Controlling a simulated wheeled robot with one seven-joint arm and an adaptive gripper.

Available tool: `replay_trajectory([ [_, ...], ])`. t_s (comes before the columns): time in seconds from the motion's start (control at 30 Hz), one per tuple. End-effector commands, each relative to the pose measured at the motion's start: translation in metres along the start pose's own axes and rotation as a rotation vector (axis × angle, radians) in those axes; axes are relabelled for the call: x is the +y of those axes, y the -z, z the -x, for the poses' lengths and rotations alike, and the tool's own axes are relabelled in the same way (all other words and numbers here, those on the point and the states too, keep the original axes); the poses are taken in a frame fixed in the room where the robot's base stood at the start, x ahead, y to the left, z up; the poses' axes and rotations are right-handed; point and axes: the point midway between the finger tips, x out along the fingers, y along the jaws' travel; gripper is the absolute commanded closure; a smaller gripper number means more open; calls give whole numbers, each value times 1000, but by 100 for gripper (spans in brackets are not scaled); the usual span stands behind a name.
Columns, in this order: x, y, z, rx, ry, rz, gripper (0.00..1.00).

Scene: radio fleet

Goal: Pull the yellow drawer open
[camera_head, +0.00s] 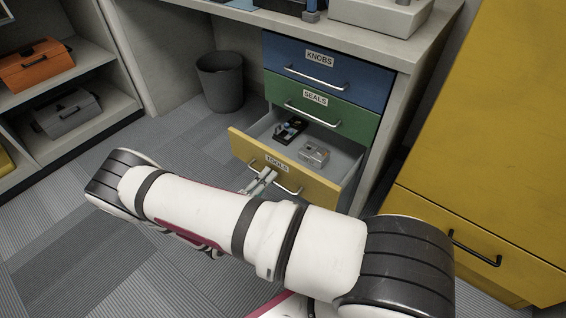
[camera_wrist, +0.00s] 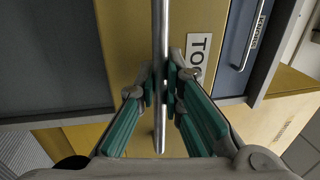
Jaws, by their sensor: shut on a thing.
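The yellow drawer (camera_head: 312,184), labelled TOOLS, is the lowest of the stack and stands well out from the cabinet. A dark device (camera_head: 290,130) and a silver-grey item (camera_head: 314,153) lie inside it. My gripper (camera_head: 262,180) is at the drawer's front, partly hidden by my arm in the head view. In the wrist view my gripper (camera_wrist: 163,88) has its green-padded fingers closed around the metal bar handle (camera_wrist: 160,35), in front of the yellow drawer face (camera_wrist: 125,50).
Above it, the blue KNOBS drawer (camera_head: 345,77) and green SEALS drawer (camera_head: 350,118) are closed. A yellow cabinet (camera_head: 490,130) stands close on the right. A grey bin (camera_head: 220,82) stands behind on the left, and shelves with toolboxes (camera_head: 36,64) are far left. Carpet is clear at left.

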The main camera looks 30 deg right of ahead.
Motion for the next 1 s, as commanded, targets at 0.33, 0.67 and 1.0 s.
replay_trajectory([
  [0.33,-13,-1,77,-4,-5,-2,100],
  [0.67,-19,-1,107,-3,-4,-2,100],
  [1.0,-20,-1,110,-3,-4,-1,100],
])
